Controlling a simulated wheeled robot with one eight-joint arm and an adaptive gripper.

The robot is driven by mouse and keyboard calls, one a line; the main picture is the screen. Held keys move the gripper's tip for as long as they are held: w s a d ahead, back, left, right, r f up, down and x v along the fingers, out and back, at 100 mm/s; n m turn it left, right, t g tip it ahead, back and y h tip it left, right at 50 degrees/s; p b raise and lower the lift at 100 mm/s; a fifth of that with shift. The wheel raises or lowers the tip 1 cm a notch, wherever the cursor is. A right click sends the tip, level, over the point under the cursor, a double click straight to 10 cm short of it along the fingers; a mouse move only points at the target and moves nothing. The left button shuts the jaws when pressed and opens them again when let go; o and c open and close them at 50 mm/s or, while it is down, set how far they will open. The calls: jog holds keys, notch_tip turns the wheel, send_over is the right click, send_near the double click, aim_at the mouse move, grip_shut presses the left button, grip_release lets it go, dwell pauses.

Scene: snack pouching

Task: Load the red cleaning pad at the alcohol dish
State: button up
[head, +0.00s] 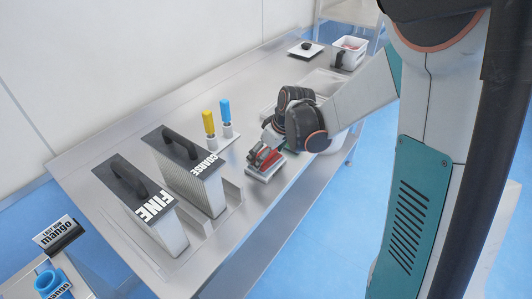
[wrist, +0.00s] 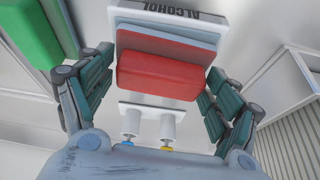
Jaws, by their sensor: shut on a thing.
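The red cleaning pad (wrist: 160,76) sits between the two fingers of my gripper (wrist: 158,88) in the wrist view; my gripper is shut on it. In the head view the red pad (head: 266,156) shows under my gripper (head: 268,148). The alcohol dish (wrist: 168,14), a pale tray labelled ALCOHOL, lies directly beneath the pad. In the head view the dish (head: 262,174) stands on the steel table. The pad appears at or just over the dish; its underside is hidden, so I cannot tell whether it touches.
A green block (wrist: 28,35) lies beside the dish. A yellow-handled tool (head: 208,122) and a blue-handled tool (head: 225,110) stand upright close by. The FINE grater (head: 150,205) and the COARSE grater (head: 185,165) stand to the left. The far table (head: 270,62) has free room.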

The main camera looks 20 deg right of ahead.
jog(key=shift+r+p, duration=2.5)
jog(key=shift+r, duration=1)
